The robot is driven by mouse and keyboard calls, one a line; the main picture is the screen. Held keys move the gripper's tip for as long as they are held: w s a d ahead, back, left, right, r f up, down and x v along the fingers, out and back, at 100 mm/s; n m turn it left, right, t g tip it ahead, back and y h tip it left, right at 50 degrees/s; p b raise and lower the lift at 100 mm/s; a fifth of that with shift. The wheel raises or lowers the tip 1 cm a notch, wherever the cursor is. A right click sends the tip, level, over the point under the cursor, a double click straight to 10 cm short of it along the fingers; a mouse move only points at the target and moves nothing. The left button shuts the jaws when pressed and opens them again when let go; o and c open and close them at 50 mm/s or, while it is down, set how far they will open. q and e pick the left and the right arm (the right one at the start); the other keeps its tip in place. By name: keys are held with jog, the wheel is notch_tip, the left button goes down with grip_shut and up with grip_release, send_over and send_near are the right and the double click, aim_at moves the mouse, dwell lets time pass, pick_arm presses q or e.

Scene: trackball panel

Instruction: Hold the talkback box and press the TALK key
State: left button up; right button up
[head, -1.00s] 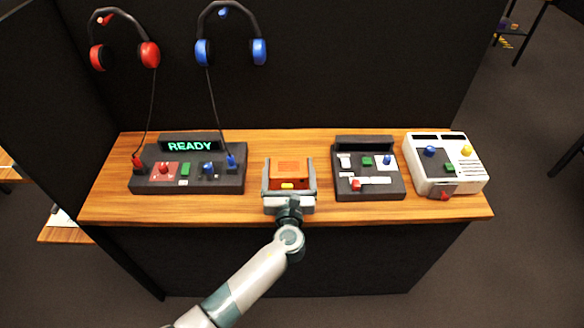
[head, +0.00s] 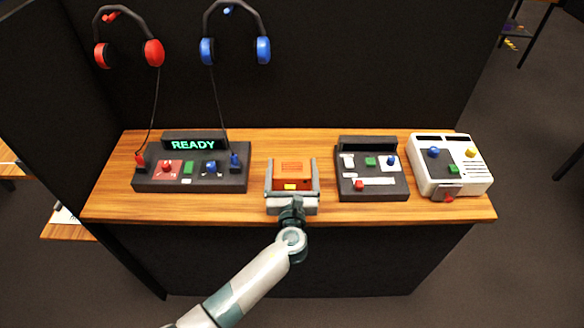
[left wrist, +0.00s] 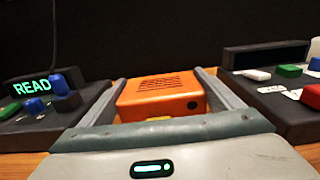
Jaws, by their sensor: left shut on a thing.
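The orange talkback box (head: 293,169) sits on the wooden desk near its front edge, between the two dark panels. A small yellow key (head: 290,187) is on its front face; its lettering is too small to read. My left gripper (head: 291,163) reaches in from the front, with one finger along each side of the box, and is shut on it. In the left wrist view the box (left wrist: 160,95) lies between the grey fingers, its slotted top up; only a sliver of the yellow key shows above the gripper's body. My right gripper is not in view.
A dark panel (head: 150,184) with a READY display (head: 193,145) stands left of the box. Another dark panel (head: 375,186) and a white unit (head: 470,185) stand right. Red (head: 154,53) and blue (head: 263,50) headphones hang on the black partition behind. Bare desk separates box and panels.

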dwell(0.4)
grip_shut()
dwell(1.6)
